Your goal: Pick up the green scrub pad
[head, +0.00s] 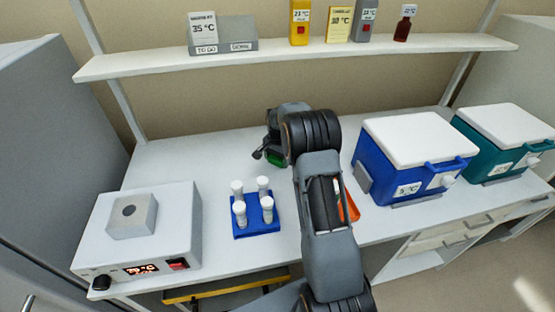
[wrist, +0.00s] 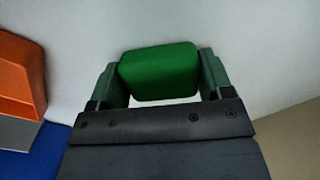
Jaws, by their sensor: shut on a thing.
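The green scrub pad (wrist: 160,72) is a rounded green block. It sits between the two fingers of my gripper (wrist: 158,80) in the wrist view, with a finger against each side. My gripper is shut on it. In the head view only a small part of the green scrub pad (head: 276,159) shows, under my gripper (head: 272,156) over the back middle of the white bench. My arm hides the rest. I cannot tell whether the pad touches the bench.
A blue rack (head: 257,229) with several white-capped tubes stands left of my arm. A heater box (head: 150,235) is at the left. An orange item (head: 350,207) is partly hidden by my arm. A blue cooler (head: 405,160) and teal cooler (head: 505,145) stand right. A shelf (head: 290,54) runs above.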

